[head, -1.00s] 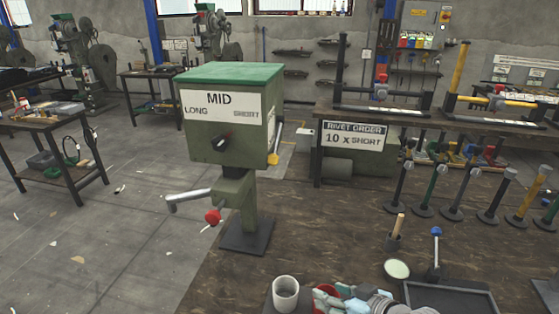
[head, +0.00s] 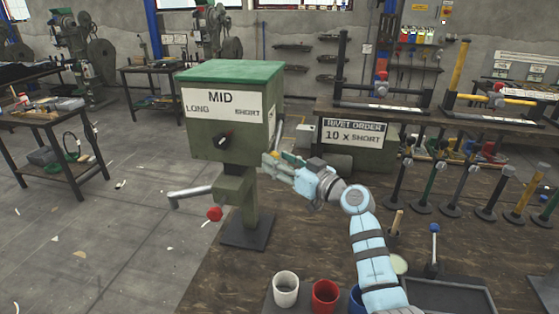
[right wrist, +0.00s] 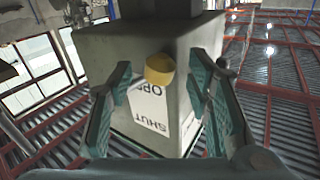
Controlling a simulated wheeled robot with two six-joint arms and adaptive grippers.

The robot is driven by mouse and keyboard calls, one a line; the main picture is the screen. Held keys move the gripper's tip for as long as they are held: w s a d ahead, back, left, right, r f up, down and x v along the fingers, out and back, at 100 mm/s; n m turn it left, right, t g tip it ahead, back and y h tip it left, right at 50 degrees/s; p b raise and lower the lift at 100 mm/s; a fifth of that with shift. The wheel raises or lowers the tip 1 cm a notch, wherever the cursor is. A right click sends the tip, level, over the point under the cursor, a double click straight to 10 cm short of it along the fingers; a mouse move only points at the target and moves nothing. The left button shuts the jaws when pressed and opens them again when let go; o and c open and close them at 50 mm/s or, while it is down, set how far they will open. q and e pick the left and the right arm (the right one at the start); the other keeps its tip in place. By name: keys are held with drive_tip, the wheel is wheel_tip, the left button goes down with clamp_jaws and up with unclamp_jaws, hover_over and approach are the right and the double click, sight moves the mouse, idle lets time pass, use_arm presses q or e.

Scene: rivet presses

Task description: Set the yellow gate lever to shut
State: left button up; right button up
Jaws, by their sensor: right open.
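The yellow gate lever is on the right side of the green press box (head: 215,140). In the right wrist view its round yellow knob (right wrist: 160,69) is near the word OPEN on a white label (right wrist: 150,112); SHUT is printed lower in that picture. My right gripper (head: 272,163) is at that side of the box, and its fingers largely hide the lever in the head view. In the right wrist view the gripper (right wrist: 162,84) is open, with the knob between its two fingers and gaps on both sides. My left gripper is not in view.
The box front reads MID, with a black selector knob (head: 223,141). A rivet order sign (head: 353,134) reads 10 x SHORT. White (head: 286,290) and red (head: 325,296) cups stand at the front.

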sight(267, 130)
drive_tip(key=shift+w, duration=0.1)
clamp_jaws()
drive_tip(key=shift+a+r, duration=0.1)
drive_tip(key=shift+r, duration=0.25)
idle(0.4)
drive_tip(key=shift+r, duration=0.15)
drive_tip(key=shift+s+a+r+p, duration=0.1)
drive_tip(key=shift+s+r+p, duration=0.15)
drive_tip(key=shift+r, duration=0.3)
drive_tip(key=shift+s+a+r+p, duration=0.1)
drive_tip(key=shift+s+r+p, duration=0.2)
drive_tip(key=shift+r, duration=0.3)
drive_tip(key=shift+s+r+p, duration=0.2)
drive_tip(key=shift+r+p, duration=0.05)
drive_tip(key=shift+r, duration=0.3)
drive_tip(key=shift+s+a+r+p, duration=0.15)
drive_tip(key=shift+r+p, duration=0.3)
drive_tip(key=shift+r, duration=1.4)
